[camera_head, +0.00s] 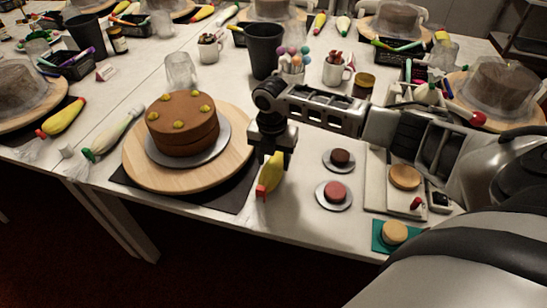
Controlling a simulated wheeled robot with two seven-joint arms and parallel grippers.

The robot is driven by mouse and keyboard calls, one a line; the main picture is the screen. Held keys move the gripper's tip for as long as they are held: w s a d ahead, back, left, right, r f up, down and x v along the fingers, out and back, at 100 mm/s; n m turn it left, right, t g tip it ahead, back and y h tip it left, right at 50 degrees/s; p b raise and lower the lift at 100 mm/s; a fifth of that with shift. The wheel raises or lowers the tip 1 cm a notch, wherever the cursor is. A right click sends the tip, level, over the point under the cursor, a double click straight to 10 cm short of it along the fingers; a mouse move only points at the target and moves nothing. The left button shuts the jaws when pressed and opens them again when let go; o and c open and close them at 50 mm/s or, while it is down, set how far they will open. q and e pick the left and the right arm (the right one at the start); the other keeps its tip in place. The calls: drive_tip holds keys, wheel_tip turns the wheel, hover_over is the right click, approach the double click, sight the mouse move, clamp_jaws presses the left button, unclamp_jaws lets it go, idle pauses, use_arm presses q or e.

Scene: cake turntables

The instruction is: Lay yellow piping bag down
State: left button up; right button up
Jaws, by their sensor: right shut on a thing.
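The yellow piping bag (271,173), with a red end at the bottom, hangs below my right gripper (274,150). My right gripper is shut on its upper end and holds it just right of the round wooden turntable (232,174). The bag looks upright and slightly tilted. I cannot tell whether its red end touches the table. A chocolate cake with yellow-green dollops (183,124) stands on a grey disc on the turntable. My left gripper is not in view.
A white piping bag (116,135) lies left of the turntable. Small cakes on discs (334,193) and a board with a bun (405,177) are at right. A black cup (264,50) and a clear glass (181,69) stand behind. Dark mat (228,201) lies under the turntable.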

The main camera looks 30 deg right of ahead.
drive_tip(key=shift+f+b, duration=0.45)
drive_tip(key=shift+f, duration=0.45)
drive_tip(key=o, duration=0.8)
drive_tip(key=shift+c, duration=0.2)
drive_tip(key=shift+r, duration=0.15)
wheel_tip(320, 180, up, 16)
drive_tip(key=shift+w+f, duration=0.15)
drive_tip(key=shift+f, duration=0.05)
drive_tip(key=shift+a, duration=0.15)
